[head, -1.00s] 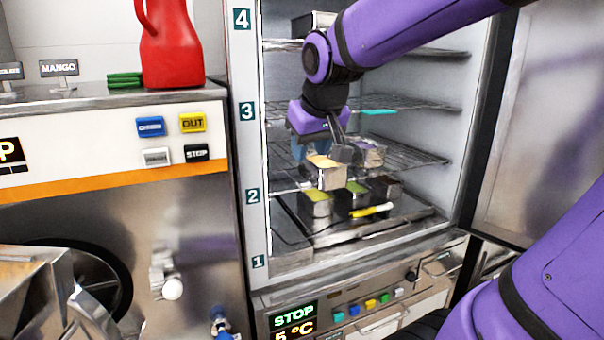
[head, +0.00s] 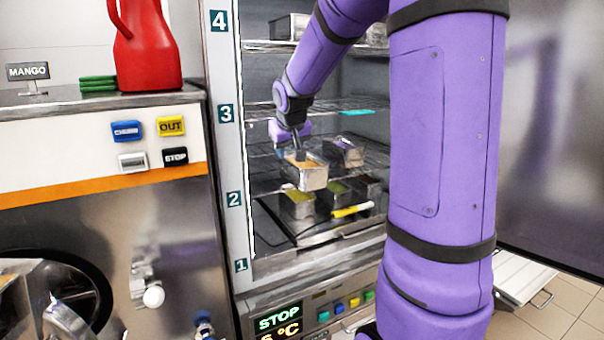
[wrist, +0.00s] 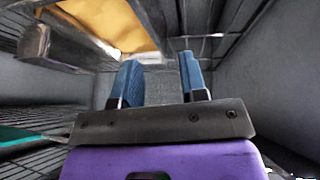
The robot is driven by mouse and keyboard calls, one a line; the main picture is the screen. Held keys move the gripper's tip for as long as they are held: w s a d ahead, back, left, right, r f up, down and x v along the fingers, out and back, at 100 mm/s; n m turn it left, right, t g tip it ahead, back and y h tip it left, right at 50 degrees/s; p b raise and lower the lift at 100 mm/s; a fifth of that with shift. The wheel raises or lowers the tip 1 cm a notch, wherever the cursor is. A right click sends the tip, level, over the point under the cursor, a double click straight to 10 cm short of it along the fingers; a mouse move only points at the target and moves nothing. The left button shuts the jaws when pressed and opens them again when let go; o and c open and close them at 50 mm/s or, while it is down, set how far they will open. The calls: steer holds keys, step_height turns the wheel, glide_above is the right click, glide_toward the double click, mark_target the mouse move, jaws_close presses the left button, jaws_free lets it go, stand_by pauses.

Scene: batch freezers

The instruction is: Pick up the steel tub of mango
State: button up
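A steel tub with orange-yellow contents (head: 305,176), seemingly the mango, stands near the front of the shelf by the number 2 in the open cabinet. My gripper (head: 299,155) is just behind and above this tub in the head view, partly hidden by its own wrist. In the wrist view the two blue fingers (wrist: 160,75) stand apart with nothing seen between them. The orange contents (wrist: 110,22) show at the top of that view, beyond the fingertips. Whether a finger touches the tub cannot be told.
Another steel tub (head: 345,152) stands to the right on the same shelf. Below are tubs with green (head: 298,208) and dark contents (head: 367,188) and a yellow-handled tool (head: 352,211). A red jug (head: 147,50) stands on the machine at left. Wire shelves (head: 350,104) lie above.

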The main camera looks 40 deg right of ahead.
mark_target(288, 161)
steer(key=shift+x, duration=3.3)
steer(key=shift+s+d, duration=0.1)
steer(key=shift+s, duration=0.05)
jaws_close()
